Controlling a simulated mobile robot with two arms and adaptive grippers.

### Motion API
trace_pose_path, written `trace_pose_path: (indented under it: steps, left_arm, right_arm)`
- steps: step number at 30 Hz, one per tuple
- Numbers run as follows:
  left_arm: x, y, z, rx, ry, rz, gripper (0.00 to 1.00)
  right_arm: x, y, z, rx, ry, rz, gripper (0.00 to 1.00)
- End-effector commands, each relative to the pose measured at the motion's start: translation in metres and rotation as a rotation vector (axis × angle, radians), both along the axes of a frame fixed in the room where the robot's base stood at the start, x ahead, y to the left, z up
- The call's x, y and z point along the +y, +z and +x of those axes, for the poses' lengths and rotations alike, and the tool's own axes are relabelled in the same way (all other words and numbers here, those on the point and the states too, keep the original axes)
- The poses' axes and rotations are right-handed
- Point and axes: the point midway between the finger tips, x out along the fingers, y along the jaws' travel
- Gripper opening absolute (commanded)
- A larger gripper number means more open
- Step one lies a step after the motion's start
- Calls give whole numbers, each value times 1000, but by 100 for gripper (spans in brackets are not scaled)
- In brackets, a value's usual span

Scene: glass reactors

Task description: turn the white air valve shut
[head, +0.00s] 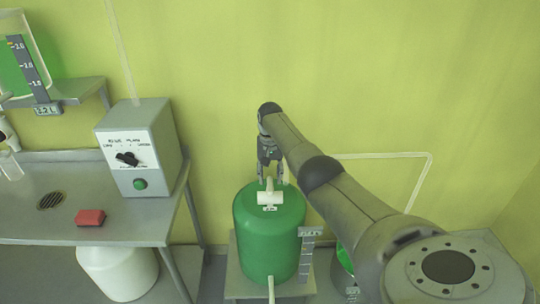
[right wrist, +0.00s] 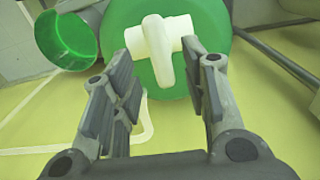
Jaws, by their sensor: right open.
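The white air valve (head: 270,196) sits on top of the green tank (head: 268,240) in the head view. In the right wrist view the valve (right wrist: 160,45) shows a white body lying crosswise with a long handle pointing down the picture, toward my gripper. My right gripper (head: 271,178) is just above and behind the valve in the head view. In the right wrist view its two open fingers (right wrist: 163,90) stand one on each side of the handle's line, with visible gaps. I cannot tell exactly how deep the handle reaches between them. My left gripper is not in view.
A grey control box (head: 140,150) with a black knob and green button stands on the metal bench (head: 130,229) at left, with a red block (head: 90,217) nearby. A white container (head: 118,272) is under the bench. A green bucket (right wrist: 68,38) is beside the tank.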

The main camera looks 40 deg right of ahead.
Motion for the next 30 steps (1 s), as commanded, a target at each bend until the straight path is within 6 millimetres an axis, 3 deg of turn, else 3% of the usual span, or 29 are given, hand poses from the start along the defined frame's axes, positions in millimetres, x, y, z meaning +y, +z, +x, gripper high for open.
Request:
trace_pose_path:
  steps: [6, 12, 30]
  left_arm:
    - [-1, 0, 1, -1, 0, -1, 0]
    - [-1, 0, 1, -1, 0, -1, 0]
    - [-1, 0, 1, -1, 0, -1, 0]
  right_arm:
    - [-1, 49, 1, -6, -1, -2, 41]
    - [-1, 77, 1, -4, -1, -2, 41]
    - [0, 85, 1, -2, -1, -1, 41]
